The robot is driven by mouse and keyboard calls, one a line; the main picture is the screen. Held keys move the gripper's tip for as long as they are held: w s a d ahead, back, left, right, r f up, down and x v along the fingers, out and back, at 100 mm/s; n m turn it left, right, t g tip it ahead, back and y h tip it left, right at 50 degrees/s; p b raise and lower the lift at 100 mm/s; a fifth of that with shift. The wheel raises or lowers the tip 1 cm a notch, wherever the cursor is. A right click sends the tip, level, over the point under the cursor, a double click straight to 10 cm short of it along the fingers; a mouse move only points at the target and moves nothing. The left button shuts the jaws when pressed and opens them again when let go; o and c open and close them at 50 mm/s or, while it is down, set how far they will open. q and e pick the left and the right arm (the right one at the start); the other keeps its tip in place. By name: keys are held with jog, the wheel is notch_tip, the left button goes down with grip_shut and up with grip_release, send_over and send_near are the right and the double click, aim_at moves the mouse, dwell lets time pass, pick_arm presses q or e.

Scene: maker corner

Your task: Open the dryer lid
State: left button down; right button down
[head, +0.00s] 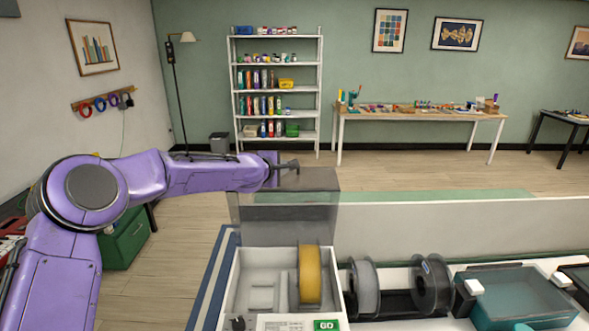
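The filament dryer (235,291) is a white open-topped box at the bottom centre, with a yellow spool (311,274) standing inside it. A smoky translucent lid (288,215) stands up roughly vertical at the dryer's back edge, so the box is uncovered. My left arm reaches in from the left. My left gripper (289,165) is at the lid's top edge, pointing right; I cannot tell whether it touches the lid. Its fingers are small and seen side-on, so their opening is unclear. My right gripper is out of view.
Grey and black spools (432,285) stand right of the dryer, then a teal translucent bin (520,300). A low pale partition (450,228) runs behind the worktop. A green cabinet (125,240) is at left. Shelves (277,90) and a long table (420,113) stand far back.

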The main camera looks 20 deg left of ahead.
pick_arm(q)
jog(key=shift+w+r, duration=0.25)
jog(key=shift+r, duration=0.4)
jog(key=c, duration=1.3)
grip_release()
jog(key=shift+o, duration=0.6)
jog(key=shift+s+d, duration=0.15)
jog(key=shift+s, duration=0.2)
jog(key=shift+w+f, duration=0.1)
jog(key=shift+f, duration=0.1)
jog(key=shift+s, duration=0.2)
jog(key=b+v, duration=0.3)
jog(key=v, duration=0.7)
jog(key=shift+r, duration=0.15)
